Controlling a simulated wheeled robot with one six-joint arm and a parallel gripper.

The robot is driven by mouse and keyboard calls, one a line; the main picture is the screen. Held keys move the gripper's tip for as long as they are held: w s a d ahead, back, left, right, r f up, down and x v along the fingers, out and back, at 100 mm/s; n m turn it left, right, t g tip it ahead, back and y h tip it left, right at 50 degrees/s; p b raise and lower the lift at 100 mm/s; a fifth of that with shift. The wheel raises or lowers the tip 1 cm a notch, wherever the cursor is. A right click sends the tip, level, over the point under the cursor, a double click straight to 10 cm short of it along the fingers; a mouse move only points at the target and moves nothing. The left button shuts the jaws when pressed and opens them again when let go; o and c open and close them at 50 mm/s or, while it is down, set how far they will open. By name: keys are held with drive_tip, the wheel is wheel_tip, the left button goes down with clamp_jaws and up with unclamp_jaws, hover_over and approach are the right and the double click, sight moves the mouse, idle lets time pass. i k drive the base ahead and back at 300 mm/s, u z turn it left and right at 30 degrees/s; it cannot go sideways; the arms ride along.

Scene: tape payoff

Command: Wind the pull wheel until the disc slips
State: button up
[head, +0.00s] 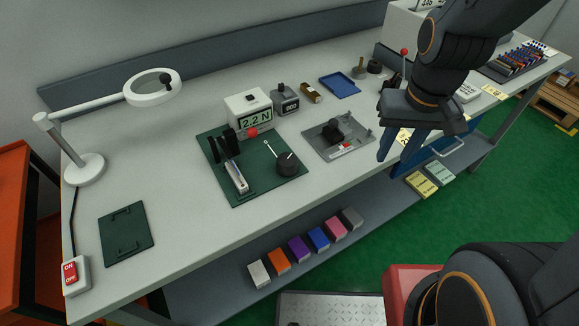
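The tape payoff rig stands on a dark green base plate (250,195) on the bench. A white box with a "2.2 N" display (256,119) stands at its back, with a red ball (252,133) in front. The pull wheel (287,164) is a dark round wheel at the right of the plate; a thin light arm with a white end (267,143) reaches up-left from it. Dark upright parts and a pale blue-white piece (236,177) are at the left; I cannot tell which is the disc. My gripper (394,158) is open and empty, right of the rig, fingers pointing down.
A grey fixture (338,140) lies between the rig and my gripper. A magnifier lamp (152,90), green mat (127,233) and ON/OFF switch (72,275) are left.

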sight(287, 164)
drive_tip(key=k, duration=0.85)
drive_tip(key=u, duration=1.05)
drive_tip(key=i, duration=0.5)
